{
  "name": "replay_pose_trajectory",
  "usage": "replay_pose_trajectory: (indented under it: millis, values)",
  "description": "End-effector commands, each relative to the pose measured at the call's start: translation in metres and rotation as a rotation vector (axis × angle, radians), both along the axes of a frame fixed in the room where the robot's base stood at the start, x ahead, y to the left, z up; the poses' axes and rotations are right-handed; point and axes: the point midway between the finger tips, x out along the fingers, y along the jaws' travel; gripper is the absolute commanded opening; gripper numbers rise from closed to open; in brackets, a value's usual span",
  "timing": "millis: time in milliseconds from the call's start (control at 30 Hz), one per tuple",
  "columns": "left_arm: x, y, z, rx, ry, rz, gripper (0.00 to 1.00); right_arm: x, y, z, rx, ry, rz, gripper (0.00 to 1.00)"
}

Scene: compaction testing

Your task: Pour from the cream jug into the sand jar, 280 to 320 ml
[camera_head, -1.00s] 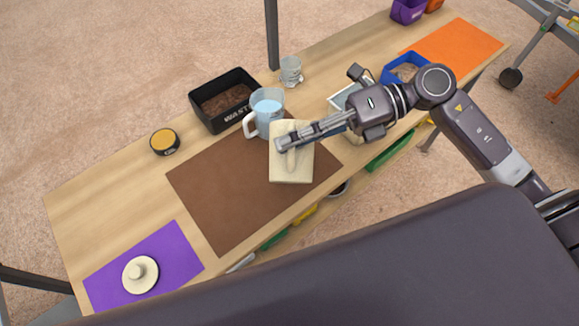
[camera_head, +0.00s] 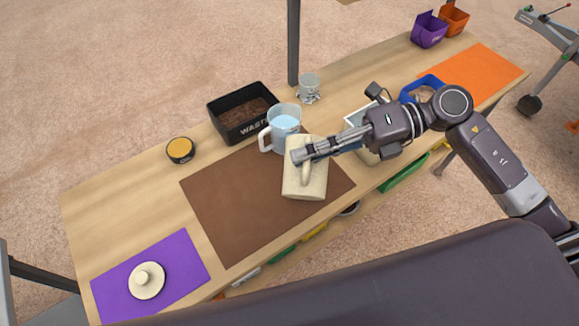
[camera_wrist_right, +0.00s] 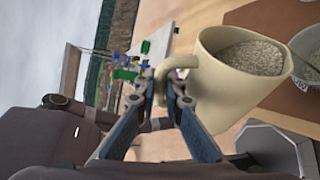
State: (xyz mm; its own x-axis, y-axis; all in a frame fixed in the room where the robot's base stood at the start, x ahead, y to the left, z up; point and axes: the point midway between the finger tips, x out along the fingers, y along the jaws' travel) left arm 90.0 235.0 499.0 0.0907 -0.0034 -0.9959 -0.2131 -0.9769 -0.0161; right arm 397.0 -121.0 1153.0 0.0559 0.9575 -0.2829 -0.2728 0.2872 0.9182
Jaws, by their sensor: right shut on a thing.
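The wrist view shows the gripper (camera_wrist_right: 172,92) at the handle and the cream jug (camera_wrist_right: 222,100) with grainy grey-brown material inside. A clear jug with a white handle and bluish contents (camera_head: 284,125) stands just behind it. A clear jar (camera_head: 309,88) stands farther back. Which vessel is the sand jar I cannot tell. No pouring stream shows. My left gripper is out of view.
A black waste bin (camera_head: 213,112) stands behind the brown mat (camera_head: 225,215). A yellow-topped black tin (camera_head: 180,150) is left of it. A cream lid (camera_head: 147,281) lies on the purple mat (camera_head: 195,262). A blue tray (camera_head: 407,94) is beyond my right arm. The front left of the brown mat is clear.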

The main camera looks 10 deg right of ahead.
Motion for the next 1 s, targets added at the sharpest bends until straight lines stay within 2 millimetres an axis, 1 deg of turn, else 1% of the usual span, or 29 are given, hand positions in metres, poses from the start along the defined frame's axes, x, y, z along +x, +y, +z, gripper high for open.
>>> replay_pose_trajectory:
  millis: [33,667,1000]
  values:
    - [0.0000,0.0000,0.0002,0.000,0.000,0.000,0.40,0.0003,0.0004,0.0021,0.004,-0.002,0.000,0.00]
    - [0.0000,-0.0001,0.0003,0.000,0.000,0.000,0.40,0.0004,0.0003,0.0022,0.004,-0.002,0.000,0.00]
    - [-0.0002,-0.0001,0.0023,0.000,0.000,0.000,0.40,0.0076,-0.0024,0.0061,0.026,0.060,0.000,0.00]
